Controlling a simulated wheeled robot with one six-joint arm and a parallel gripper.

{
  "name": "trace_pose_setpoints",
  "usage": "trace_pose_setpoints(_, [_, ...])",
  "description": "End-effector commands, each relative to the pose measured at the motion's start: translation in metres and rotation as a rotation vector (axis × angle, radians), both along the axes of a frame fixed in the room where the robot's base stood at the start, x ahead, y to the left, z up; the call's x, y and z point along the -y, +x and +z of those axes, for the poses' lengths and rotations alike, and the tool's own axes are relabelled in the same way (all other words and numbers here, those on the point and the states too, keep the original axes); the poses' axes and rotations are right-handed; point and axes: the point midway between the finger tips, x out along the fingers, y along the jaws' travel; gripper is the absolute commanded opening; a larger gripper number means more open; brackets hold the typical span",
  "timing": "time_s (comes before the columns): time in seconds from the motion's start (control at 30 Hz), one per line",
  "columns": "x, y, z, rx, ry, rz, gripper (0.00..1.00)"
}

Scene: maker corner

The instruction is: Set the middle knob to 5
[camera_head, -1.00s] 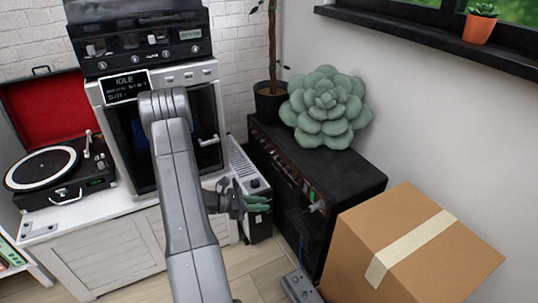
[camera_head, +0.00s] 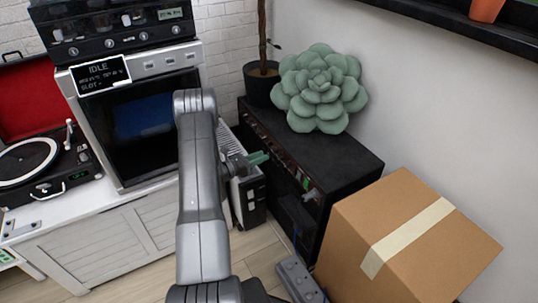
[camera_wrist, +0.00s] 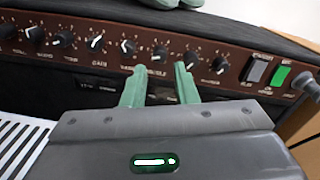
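The black amplifier (camera_head: 335,155) stands by the right wall, its brown control panel (camera_wrist: 240,62) facing my gripper. In the wrist view a row of dark knobs with white pointers runs across the panel. In the head view my gripper (camera_head: 258,159) is beside the amplifier's front.
A big green succulent (camera_head: 320,88) sits on the amplifier. A cardboard box (camera_head: 400,240) stands to the right, a grey pedal-like box (camera_head: 298,280) on the floor. The oven (camera_head: 140,115) is left.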

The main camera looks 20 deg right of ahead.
Motion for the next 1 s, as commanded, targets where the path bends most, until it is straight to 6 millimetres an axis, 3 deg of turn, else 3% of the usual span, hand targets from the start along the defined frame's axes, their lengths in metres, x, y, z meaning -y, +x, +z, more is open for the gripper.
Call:
trace_pose_setpoints(0.1, [0.022, 0.001, -0.001, 0.001, -0.001, -0.004, 0.26])
trace_pose_setpoints(0.23, [0.037, 0.004, -0.001, 0.002, 0.001, -0.002, 0.26])
trace_pose_setpoints(0.63, [0.045, 0.005, 0.0, 0.0, 0.0, 0.0, 0.26])
trace_pose_setpoints(0.67, [0.045, 0.005, 0.0, 0.0, 0.0, 0.0, 0.24])
trace_pose_setpoints(0.8, [0.045, 0.005, 0.0, 0.0, 0.0, 0.0, 0.0])
trace_pose_setpoints(1.0, [0.045, 0.005, 0.0, 0.006, 0.001, 0.0, 0.0])
